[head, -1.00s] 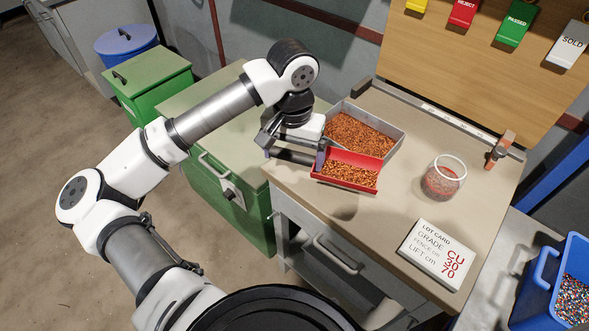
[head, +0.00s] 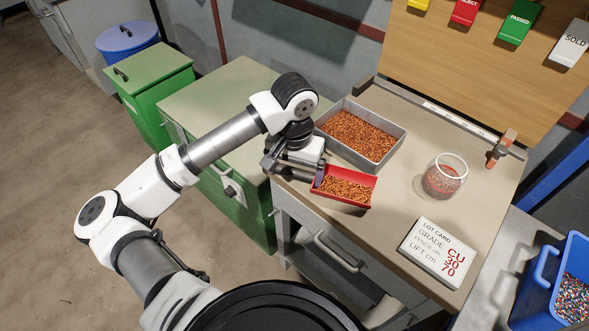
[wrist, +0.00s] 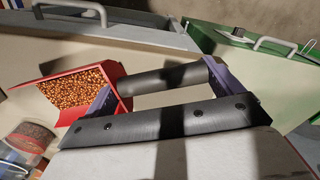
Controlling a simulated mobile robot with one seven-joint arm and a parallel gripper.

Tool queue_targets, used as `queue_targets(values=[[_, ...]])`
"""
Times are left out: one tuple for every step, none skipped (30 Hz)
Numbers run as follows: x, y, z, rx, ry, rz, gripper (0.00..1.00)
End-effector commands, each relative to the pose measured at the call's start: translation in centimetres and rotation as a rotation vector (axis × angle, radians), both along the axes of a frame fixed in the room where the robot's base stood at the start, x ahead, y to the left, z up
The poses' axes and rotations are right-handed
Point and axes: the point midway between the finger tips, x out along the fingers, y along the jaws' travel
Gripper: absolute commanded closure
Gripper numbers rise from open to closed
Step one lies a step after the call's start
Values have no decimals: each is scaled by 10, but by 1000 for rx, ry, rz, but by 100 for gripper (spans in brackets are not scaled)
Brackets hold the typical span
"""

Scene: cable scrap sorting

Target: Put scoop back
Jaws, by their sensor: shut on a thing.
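The red scoop (head: 342,201) is full of copper-coloured granules and hangs level near the front left edge of the bench. My gripper (head: 319,176) is shut on its left end; the grasped part is mostly hidden by the fingers. In the wrist view the scoop (wrist: 114,76) shows at the left, beside the purple tip of my gripper (wrist: 104,100). The grey tray (head: 346,154), also full of copper granules, stands just behind the scoop, and the two look apart.
A glass jar (head: 446,178) with reddish bits stands to the right on the bench. A white lot card (head: 428,250) lies in front of it. A small clamp-like post (head: 501,148) is at the back right. The bench between scoop and card is clear.

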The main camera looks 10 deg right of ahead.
Motion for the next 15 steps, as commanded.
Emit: queue_targets(values=[[0, 0, -1, 0, 0, 0, 6], [0, 0, 0, 0, 0, 0, 2], [0, 0, 0, 0, 0, 0, 0], [0, 0, 0, 0, 0, 0, 0], [0, 0, 0, 0, 0, 0, 0], [0, 0, 0, 0, 0, 0, 0], [0, 0, 0, 0, 0, 0, 0], [0, 0, 0, 0, 0, 0, 0], [0, 0, 0, 0, 0, 0, 0], [0, 0, 1, 0, 0, 0, 0], [0, 0, 2, 0, 0, 0, 0], [0, 0, 4, -1, 0, 0, 0], [0, 0, 6, 0, 1, 0, 0], [0, 0, 7, 1, 0, 0, 0], [1, 0, 12, 2, -2, 0, 0]])
